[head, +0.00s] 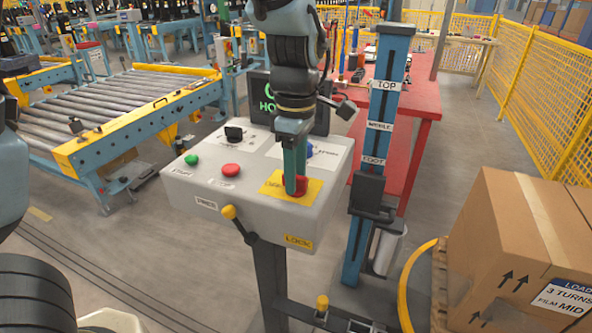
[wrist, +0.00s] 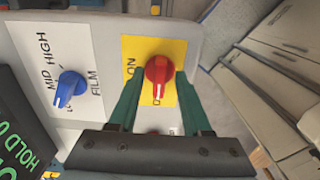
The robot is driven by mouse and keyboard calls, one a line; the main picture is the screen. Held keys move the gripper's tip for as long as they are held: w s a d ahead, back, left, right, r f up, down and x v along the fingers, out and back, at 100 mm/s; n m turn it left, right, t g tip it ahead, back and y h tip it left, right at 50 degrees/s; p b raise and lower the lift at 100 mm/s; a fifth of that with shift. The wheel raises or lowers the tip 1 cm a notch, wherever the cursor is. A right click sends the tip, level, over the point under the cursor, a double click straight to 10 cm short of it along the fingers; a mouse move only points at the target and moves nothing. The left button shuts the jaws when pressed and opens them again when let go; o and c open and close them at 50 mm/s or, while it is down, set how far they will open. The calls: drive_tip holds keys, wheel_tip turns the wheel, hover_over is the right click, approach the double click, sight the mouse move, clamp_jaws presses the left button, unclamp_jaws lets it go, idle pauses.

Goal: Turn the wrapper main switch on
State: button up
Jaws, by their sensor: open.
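The main switch is a red rotary knob (head: 301,189) on a yellow plate (head: 276,184), on the sloping grey control box (head: 240,205). In the wrist view the red knob (wrist: 158,72) has its bar running roughly up and down the picture. "ON" is printed to its left on the yellow plate (wrist: 134,52); lettering below it is partly hidden. My gripper (head: 295,188) points down at the knob. In the wrist view my gripper (wrist: 160,84) is open, its green fingers on either side of the knob. Whether they touch it I cannot tell.
A blue FILM knob (wrist: 70,86) sits beside the switch. The box also carries a green button (head: 191,159), a red button (head: 231,170) and a yellow-tipped lever (head: 229,212). A blue mast (head: 380,135) stands close right, cartons (head: 520,250) further right.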

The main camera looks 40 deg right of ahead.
clamp_jaws()
idle(0.3)
idle(0.3)
